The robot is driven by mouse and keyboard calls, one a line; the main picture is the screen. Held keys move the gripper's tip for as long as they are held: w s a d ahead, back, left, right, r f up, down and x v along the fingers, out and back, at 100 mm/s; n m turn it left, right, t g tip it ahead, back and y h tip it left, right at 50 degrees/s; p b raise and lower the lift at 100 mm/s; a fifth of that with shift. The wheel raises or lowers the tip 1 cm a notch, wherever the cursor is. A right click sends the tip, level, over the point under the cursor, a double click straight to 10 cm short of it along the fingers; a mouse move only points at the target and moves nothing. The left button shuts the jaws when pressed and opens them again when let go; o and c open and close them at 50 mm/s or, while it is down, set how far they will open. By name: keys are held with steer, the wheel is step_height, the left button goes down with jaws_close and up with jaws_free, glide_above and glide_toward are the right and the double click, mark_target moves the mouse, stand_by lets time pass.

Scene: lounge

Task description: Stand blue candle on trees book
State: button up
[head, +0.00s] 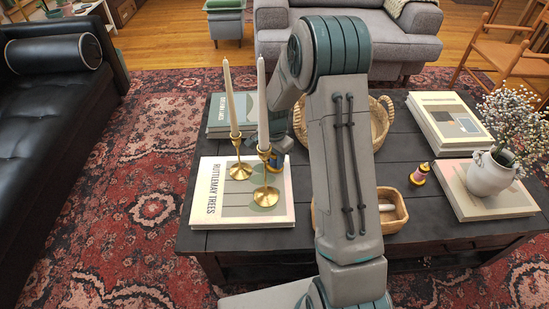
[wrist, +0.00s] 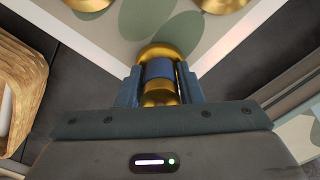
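The blue candle (wrist: 159,70), a small piece with a blue band between gold ends, is between the fingers of my gripper (wrist: 160,88) in the wrist view. Both fingers close on its blue band. In the head view the candle (head: 276,161) shows only partly, behind a candlestick and beside my arm. The trees book (head: 217,190), white with "Ruttlemay Trees" on its cover, lies flat on the near left of the dark table. The candle overlaps a corner of this book (wrist: 219,43) in the wrist view; I cannot tell whether it touches.
Two gold candlesticks (head: 240,168) (head: 266,192) with tall pale candles stand on the trees book. Another book (head: 219,115) lies behind it. A gold and pink piece (head: 419,174), a basket (head: 392,212) and a flower vase (head: 490,175) are to the right on the table (head: 440,232).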

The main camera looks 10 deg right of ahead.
steer(key=shift+o, duration=1.4)
step_height(320, 180, up, 12)
steer(key=p, duration=0.3)
steer(key=shift+r, duration=0.15)
stand_by(0.7)
